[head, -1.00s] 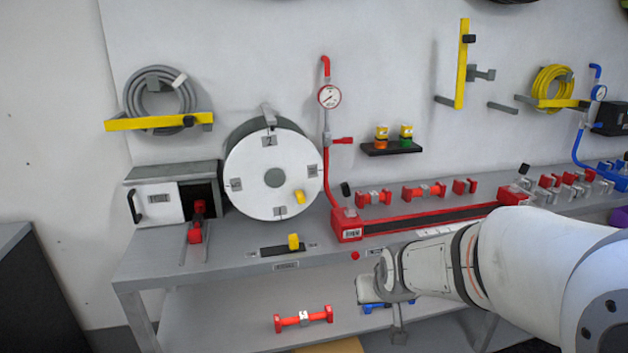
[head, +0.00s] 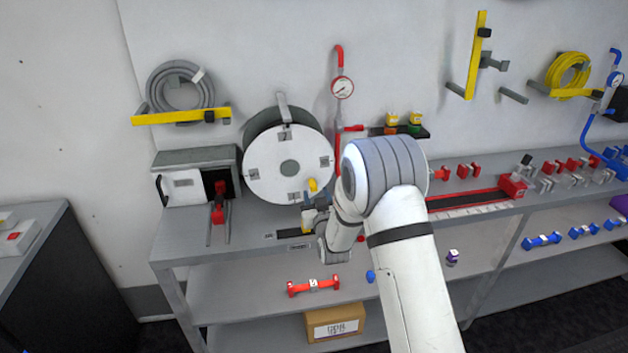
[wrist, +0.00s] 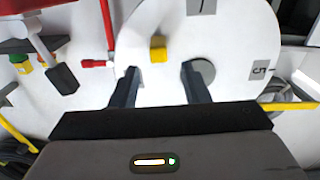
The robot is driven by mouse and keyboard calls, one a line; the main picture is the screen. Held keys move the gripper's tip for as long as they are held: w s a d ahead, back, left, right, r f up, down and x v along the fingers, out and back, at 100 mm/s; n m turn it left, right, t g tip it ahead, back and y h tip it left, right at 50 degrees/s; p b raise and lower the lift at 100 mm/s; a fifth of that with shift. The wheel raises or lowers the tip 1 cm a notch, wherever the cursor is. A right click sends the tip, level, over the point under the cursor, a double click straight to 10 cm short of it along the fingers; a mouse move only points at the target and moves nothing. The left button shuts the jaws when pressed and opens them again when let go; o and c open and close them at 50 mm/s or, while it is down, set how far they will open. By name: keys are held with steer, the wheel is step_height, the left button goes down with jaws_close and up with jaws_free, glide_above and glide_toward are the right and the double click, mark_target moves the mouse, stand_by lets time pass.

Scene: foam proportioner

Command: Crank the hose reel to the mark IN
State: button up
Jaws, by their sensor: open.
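The hose reel (head: 262,172) is a white disc with a grey hub and small grey tags around its face, standing on the bench. A fixed grey bracket (head: 283,106) reaches over its top. The tag lettering is too small to read surely. The yellow crank knob (head: 313,185) sits low right of the hub. My gripper (head: 309,199) is open and empty in front of the reel's lower right. In the wrist view the knob (wrist: 158,48) shows beyond the open fingertips (wrist: 162,72), nearer the left finger; the right fingertip overlaps the hub. Contact is not visible.
A grey box with a red handle (head: 218,213) stands left of the reel. A red pipe with a gauge (head: 342,88) rises close at its right. A dark slot (head: 288,236) lies on the bench below. My arm hides part of the bench.

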mark_target(314, 188)
steer(key=p+x, duration=0.1)
steer(key=x, duration=0.5)
steer(key=shift+p, duration=0.3)
jaws_close()
